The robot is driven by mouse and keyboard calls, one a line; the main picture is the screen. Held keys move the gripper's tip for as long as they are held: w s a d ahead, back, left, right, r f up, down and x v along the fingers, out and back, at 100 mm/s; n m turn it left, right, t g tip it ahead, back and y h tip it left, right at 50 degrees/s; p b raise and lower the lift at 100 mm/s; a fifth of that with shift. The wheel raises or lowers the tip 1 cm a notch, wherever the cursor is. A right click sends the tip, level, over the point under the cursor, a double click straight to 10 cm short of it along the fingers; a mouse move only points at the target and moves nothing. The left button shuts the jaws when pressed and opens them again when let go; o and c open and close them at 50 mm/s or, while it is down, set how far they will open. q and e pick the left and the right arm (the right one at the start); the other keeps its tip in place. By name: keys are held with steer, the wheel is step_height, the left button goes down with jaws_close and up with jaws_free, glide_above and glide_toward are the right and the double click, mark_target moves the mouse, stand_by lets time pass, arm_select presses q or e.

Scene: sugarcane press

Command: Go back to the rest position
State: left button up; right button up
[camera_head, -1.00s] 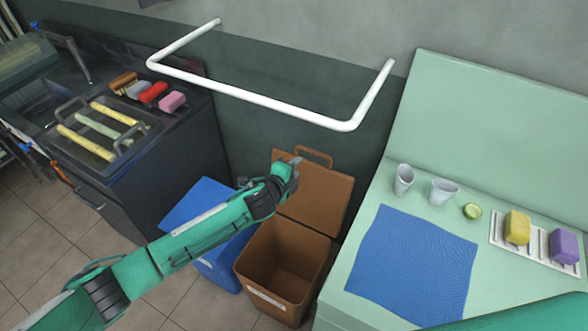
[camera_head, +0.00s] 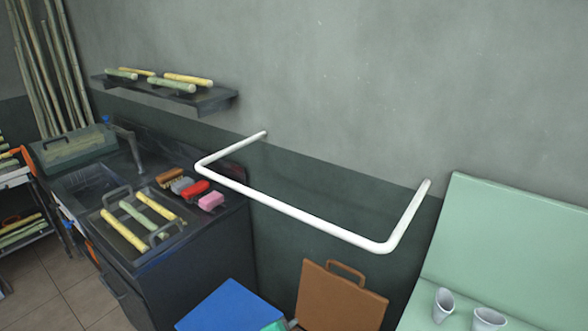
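A small green piece of my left arm shows at the bottom edge, in front of the blue bin (camera_head: 228,308). The grey tip of my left gripper (camera_head: 292,323) is just beside it, near the lower left corner of the brown bin lid (camera_head: 340,297). Its fingers are too small and cut off to show whether they are open or shut. My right gripper is out of view.
A white wall rail (camera_head: 290,211) juts out above the bins. At left, a dark counter (camera_head: 190,250) holds a tray of cane pieces and several brushes and sponges. A green bench (camera_head: 505,250) with two cups (camera_head: 443,305) stands at right.

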arm_select(q)
steer(key=s+a+f+n+g+y, duration=0.2)
steer(key=s+a+n+g+y, duration=0.3)
steer(key=s+a+n, duration=1.35)
steer(key=s+a+f+m+g, duration=0.1)
steer(key=s+a+f+m, duration=0.1)
steer(key=f, duration=0.8)
steer(key=s+a+f+m+g, duration=0.1)
steer(key=s+f+m, duration=0.2)
steer(key=f, duration=0.6)
steer(key=s+a+f+m, duration=0.2)
steer(key=f, duration=0.8)
steer(key=s+a+f+g, duration=0.1)
steer(key=s+a+f, duration=0.2)
steer(key=s+f, duration=1.7)
steer(key=shift+a+f+g, duration=0.15)
steer(key=shift+f+g, duration=0.2)
steer(key=shift+g, duration=0.05)
